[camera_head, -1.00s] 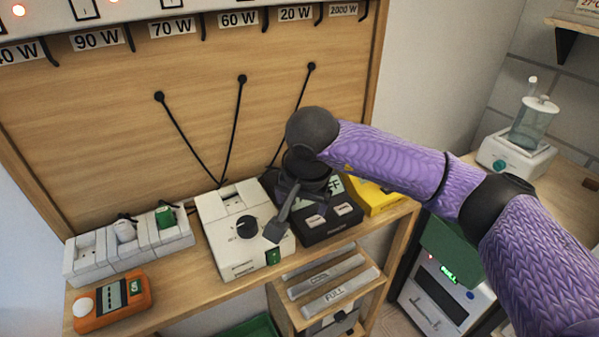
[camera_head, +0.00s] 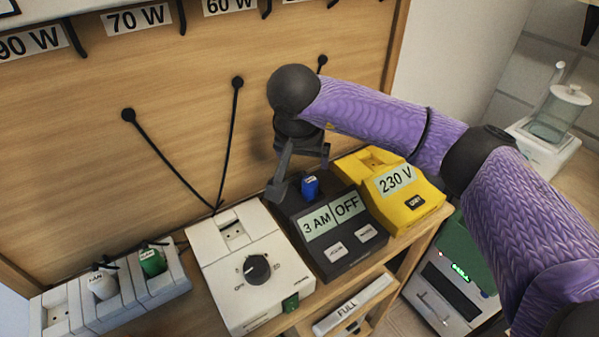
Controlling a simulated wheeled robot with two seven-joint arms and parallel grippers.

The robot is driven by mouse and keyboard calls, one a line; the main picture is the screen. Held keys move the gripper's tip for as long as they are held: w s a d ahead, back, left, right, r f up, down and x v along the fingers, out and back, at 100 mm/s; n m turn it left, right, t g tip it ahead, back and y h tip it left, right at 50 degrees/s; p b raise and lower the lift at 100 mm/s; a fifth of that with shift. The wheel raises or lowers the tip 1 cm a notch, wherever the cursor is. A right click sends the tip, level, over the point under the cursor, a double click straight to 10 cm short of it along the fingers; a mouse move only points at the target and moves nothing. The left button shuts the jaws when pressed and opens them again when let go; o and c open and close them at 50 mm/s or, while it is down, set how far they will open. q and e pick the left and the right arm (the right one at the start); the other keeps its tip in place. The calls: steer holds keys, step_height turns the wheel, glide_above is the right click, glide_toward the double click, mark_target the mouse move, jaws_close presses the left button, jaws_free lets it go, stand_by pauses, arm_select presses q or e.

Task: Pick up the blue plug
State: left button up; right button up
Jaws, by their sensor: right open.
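The blue plug (camera_head: 310,187) sits upright in the top of the black timer box (camera_head: 335,272), behind its "3 AM" and "OFF" displays. My right gripper (camera_head: 288,190) is open and hangs over the back of the black box. One finger reaches down just left of the plug, and the plug's top shows beside it. I cannot tell whether a finger touches the plug. My left gripper is not in view.
A white box with a dial (camera_head: 257,269) stands left of the black box, and a yellow 230 V box (camera_head: 405,207) stands right. A white socket strip (camera_head: 177,280) holds a white plug (camera_head: 102,284) and a green plug (camera_head: 152,262). Black cords hang on the wooden back panel (camera_head: 180,130).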

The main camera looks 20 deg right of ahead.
mark_target(310, 180)
steer(key=x, duration=0.3)
steer(key=b+x, duration=0.1)
steer(key=x, duration=0.2)
steer(key=s+x, duration=0.1)
steer(key=x, duration=0.2)
steer(key=shift+s+d+f+b, duration=0.1)
steer(key=shift+d+f+b, duration=0.05)
steer(key=shift+b, duration=0.15)
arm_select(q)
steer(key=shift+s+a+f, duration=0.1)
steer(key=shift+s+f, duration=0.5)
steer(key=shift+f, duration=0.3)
arm_select(e)
jaws_close()
